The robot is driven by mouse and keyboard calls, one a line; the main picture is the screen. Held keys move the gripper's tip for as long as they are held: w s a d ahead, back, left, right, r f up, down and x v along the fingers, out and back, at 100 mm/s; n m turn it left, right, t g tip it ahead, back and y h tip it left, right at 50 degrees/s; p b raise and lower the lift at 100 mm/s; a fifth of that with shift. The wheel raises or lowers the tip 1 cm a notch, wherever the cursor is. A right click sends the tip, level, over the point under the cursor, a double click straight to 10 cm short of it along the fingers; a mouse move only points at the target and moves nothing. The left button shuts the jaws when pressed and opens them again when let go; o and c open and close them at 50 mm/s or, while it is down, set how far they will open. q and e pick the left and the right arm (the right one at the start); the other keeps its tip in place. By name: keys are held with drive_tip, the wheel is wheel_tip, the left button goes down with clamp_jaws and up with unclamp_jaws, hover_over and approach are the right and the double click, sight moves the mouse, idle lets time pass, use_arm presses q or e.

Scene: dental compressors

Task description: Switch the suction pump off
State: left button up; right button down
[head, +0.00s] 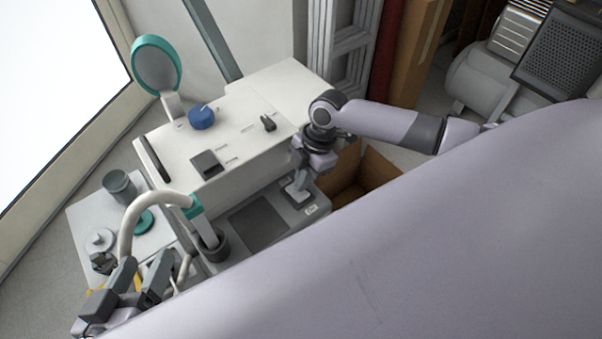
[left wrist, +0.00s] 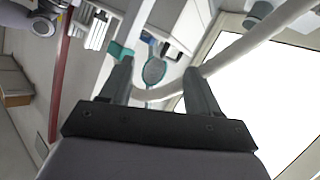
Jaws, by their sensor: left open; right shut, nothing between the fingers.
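The white suction unit (head: 245,125) stands at the centre of the head view. Its top carries a blue knob (head: 201,118), a small black toggle (head: 268,123) and a dark square switch (head: 207,164). Which one switches the pump, and its on or off state, I cannot tell. My right gripper (head: 297,194) is shut and empty, pointing down at the grey front ledge, right of a dark pad (head: 259,223). Whether it touches the ledge is unclear. My left gripper (head: 143,268) is open and empty at lower left, near the hose; its fingers also show in the left wrist view (left wrist: 157,72).
A pale curved hose (head: 140,207) rises from a teal-collared holder on the ledge. A side table (head: 78,222) with a grey cup (head: 119,186) stands left. A teal-rimmed round mirror (head: 156,65) stands behind. An open cardboard box (head: 372,178) lies right of the unit.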

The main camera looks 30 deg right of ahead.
use_arm(q)
drive_tip(key=shift+f, duration=0.1)
use_arm(e)
drive_tip(key=shift+p+v, duration=0.6)
drive_tip(key=shift+v, duration=0.55)
use_arm(q)
drive_tip(key=a, duration=0.1)
drive_tip(key=a+f+y+p, duration=0.1)
drive_tip(key=s+y, duration=0.1)
drive_tip(key=shift+a+f+p, duration=0.25)
drive_tip(key=shift+a+p, duration=0.1)
drive_tip(key=shift+a, duration=0.05)
use_arm(e)
drive_tip(key=v, duration=0.4)
drive_tip(key=shift+d+r, duration=0.15)
drive_tip(key=shift+r, duration=0.25)
